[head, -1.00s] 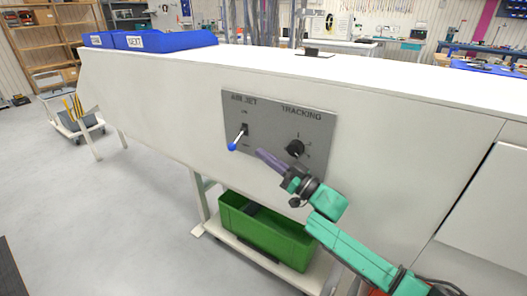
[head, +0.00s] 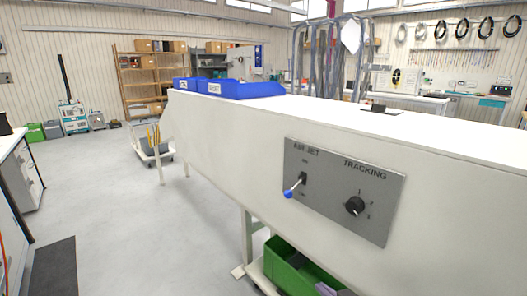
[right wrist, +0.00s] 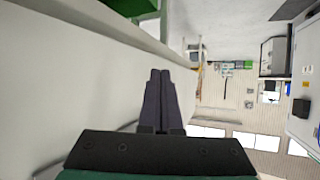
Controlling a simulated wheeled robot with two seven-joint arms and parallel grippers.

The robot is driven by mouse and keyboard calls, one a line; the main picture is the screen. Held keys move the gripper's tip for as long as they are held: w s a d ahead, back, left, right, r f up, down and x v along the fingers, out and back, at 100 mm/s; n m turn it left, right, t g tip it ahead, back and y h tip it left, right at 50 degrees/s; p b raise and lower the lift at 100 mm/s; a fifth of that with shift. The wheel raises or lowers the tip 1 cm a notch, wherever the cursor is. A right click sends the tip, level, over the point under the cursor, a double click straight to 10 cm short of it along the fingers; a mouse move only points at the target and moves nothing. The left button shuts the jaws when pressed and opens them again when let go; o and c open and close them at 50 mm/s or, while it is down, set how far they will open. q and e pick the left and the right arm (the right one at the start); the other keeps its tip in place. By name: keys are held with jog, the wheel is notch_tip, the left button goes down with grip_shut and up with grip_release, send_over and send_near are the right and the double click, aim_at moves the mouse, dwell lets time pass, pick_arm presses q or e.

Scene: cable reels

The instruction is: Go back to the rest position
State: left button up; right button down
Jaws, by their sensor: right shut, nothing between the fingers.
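My right gripper (head: 326,289) shows only as purple-grey fingertips at the bottom edge of the head view, in front of the green bin and below the control panel. In the right wrist view its two fingers (right wrist: 160,95) lie together, shut and empty. The grey control panel (head: 330,205) on the white machine side carries a blue-tipped AIR JET lever (head: 293,190), which points down, and a black TRACKING knob (head: 355,206). My gripper is apart from both. My left gripper is out of view.
The white machine body (head: 240,140) fills the right side, with blue bins (head: 240,89) on top. A green bin (head: 285,268) stands on a low trolley beneath. A cart (head: 152,145) stands farther back. Grey floor (head: 120,200) is open at left.

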jog(key=s+d+f+g+h, duration=0.1)
jog(key=s+d+f+g, duration=0.15)
jog(key=s, duration=0.45)
jog(key=s+d+f+g+h, duration=0.1)
jog(key=s+d+f+g, duration=0.15)
jog(key=s, duration=0.35)
jog(key=s+d+f+g+h, duration=0.1)
jog(key=s+d+f+g, duration=0.15)
jog(key=s, duration=0.45)
notch_tip(320, 180, down, 19)
jog(key=s+a+g+p, duration=0.1)
jog(key=s+g+p, duration=0.1)
jog(key=p, duration=0.1)
jog(key=s+d+f+p, duration=0.1)
jog(key=s+f, duration=0.5)
jog(key=s, duration=0.2)
jog(key=s+d+f+g+p, duration=0.1)
jog(key=s+d+f+p, duration=0.1)
jog(key=s+f, duration=0.4)
jog(key=s, duration=0.3)
jog(key=shift+s+f+h, duration=0.25)
jog(key=shift+s+h, duration=0.05)
jog(key=shift+g, duration=0.25)
jog(key=shift+s+d, duration=0.1)
